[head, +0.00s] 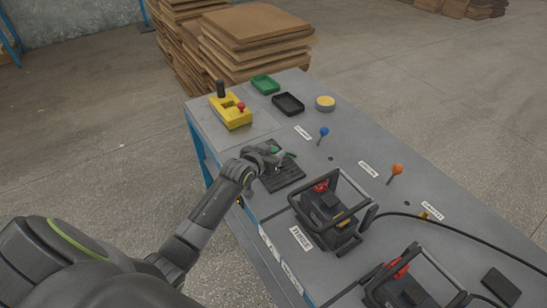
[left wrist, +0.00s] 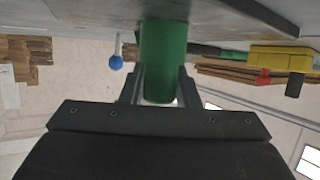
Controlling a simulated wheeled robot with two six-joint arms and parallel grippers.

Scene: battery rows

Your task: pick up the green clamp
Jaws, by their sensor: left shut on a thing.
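The green clamp (left wrist: 163,50) shows in the left wrist view as a broad green body between my two fingers. In the head view only small green parts of the clamp (head: 290,154) show, as my gripper hides the rest. My left gripper (head: 279,159) is shut on it, and its fingers (left wrist: 161,88) lie on either side of the green body. The clamp is at the black ribbed mat (head: 285,181) near the table's left edge. I cannot tell whether it touches the mat. My right gripper is not in view.
A black-framed device (head: 330,215) stands close in front. Blue (head: 324,132) and orange (head: 397,169) knobs rise to the right.

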